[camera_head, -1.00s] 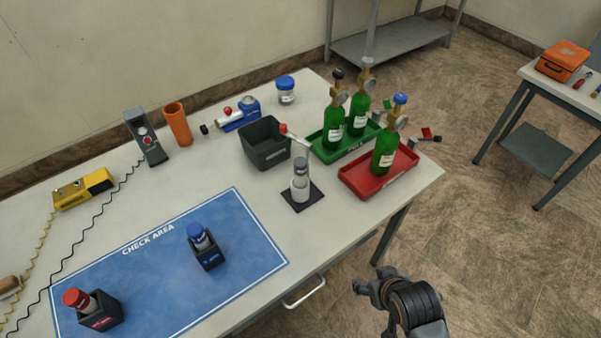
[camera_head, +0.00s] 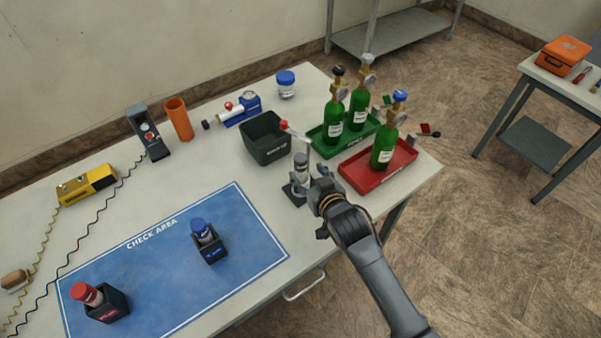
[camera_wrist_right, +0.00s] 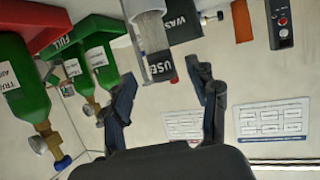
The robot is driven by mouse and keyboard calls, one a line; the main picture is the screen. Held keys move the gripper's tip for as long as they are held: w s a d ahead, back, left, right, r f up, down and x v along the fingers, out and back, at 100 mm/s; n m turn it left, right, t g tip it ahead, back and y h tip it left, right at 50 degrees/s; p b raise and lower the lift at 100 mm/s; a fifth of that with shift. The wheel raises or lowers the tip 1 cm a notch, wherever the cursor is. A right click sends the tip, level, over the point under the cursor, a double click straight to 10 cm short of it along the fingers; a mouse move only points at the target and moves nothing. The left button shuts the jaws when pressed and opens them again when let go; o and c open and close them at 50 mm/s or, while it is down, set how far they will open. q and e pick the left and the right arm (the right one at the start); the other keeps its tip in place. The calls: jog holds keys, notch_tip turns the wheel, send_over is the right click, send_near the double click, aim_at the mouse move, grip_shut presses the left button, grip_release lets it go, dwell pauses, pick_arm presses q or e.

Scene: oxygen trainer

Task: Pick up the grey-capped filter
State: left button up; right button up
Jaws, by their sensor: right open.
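The grey-capped filter (camera_head: 301,166) stands upright on a small dark base (camera_head: 289,194) near the right end of the table. Its lower part is partly hidden by my right gripper (camera_head: 314,186), which is just to its right and in front. In the right wrist view, the grey and clear cylinder of the filter (camera_wrist_right: 150,30) shows at the top, beyond the two spread fingers of my right gripper (camera_wrist_right: 166,90). The fingers are apart with nothing between them, and contact with the filter cannot be told. My left gripper is not in view.
A black bin (camera_head: 266,152) stands behind the filter. Green cylinders stand in a green tray (camera_head: 327,153) and a red tray (camera_head: 351,182) close to my right gripper. A blue-capped filter (camera_head: 202,231) and a red-capped filter (camera_head: 88,294) stand on the blue mat (camera_head: 160,270).

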aim_at(303, 166)
jog(key=shift+w+a+f, duration=0.1)
jog(key=shift+w+a, duration=0.05)
jog(key=shift+w, duration=0.2)
jog(key=shift+w+a, duration=0.15)
jog(key=shift+w, duration=0.25)
jog(key=p+x, duration=0.1)
jog(key=x, duration=0.2)
jog(key=shift+w, duration=0.2)
jog(key=shift+w+a+f, duration=0.2)
jog(key=shift+w+a, duration=0.05)
jog(key=shift+w, duration=0.25)
jog(key=shift+s, duration=0.1)
jog(key=shift+c, duration=0.3)
grip_shut()
